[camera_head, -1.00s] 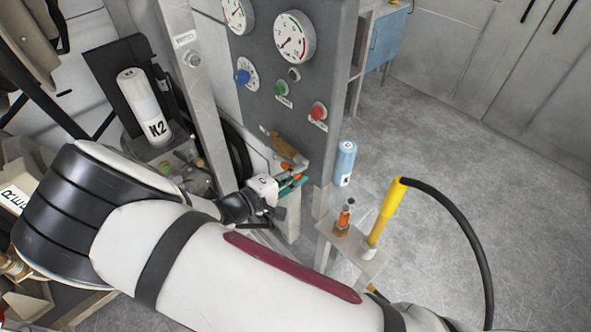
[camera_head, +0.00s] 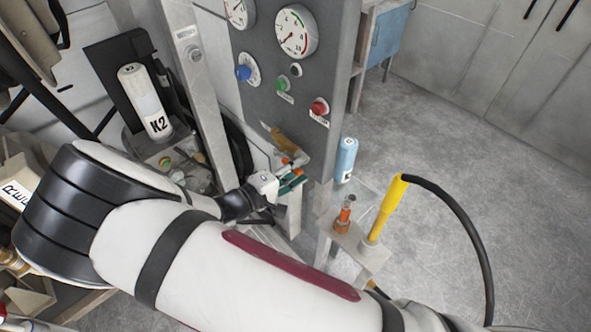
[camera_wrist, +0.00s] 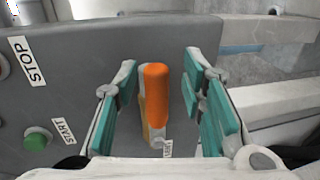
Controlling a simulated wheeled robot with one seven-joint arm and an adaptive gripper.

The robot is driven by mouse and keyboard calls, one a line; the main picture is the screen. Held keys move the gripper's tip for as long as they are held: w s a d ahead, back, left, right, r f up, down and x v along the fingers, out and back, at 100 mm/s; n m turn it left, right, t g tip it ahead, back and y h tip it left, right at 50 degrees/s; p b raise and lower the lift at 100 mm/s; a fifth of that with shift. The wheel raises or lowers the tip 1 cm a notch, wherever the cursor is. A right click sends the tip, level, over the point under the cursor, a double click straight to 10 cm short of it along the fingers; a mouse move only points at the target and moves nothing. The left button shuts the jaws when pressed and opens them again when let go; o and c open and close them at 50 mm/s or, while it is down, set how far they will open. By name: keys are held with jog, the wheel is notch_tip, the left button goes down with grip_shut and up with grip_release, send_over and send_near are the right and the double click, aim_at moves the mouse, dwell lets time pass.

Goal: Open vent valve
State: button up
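The vent valve shows in the wrist view as an upright orange handle (camera_wrist: 157,88) over a brass-coloured body, in front of the grey panel. A small label below it is partly hidden. My gripper (camera_wrist: 160,72) is open, with teal pads on the left and right of the handle and a visible gap on both sides. In the head view my gripper (camera_head: 290,181) is at the lower edge of the panel, and the valve (camera_head: 287,144) shows just above it, partly hidden by the fingers.
The grey panel (camera_head: 270,85) carries gauges, a blue knob (camera_head: 243,73), a green start button (camera_head: 282,84) and a red stop button (camera_head: 319,107). A blue can (camera_head: 345,160) and a yellow hose handle (camera_head: 388,208) stand to the right. Open floor lies beyond.

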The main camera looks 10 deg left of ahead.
jog(key=v, duration=1.2)
dwell(0.3)
jog(key=w+d+r+m+g+y, duration=0.25)
jog(key=d+r+m+g, duration=0.35)
jog(key=d+r+g, duration=0.9)
jog(key=s+d+r+m+t+y, duration=0.2)
jog(key=s+d+r+t+y, duration=0.1)
jog(key=s+d+r, duration=0.4)
jog(key=s+d+r+m+t+y, duration=0.2)
jog(key=s+d+r+t+y, duration=0.2)
jog(key=s+d+r, duration=0.3)
jog(key=shift+s+d+r+t, duration=0.4)
jog(key=shift+d+r, duration=0.35)
jog(key=shift+d, duration=1.75)
jog(key=shift+a, duration=0.1)
jog(key=shift+c, duration=0.4)
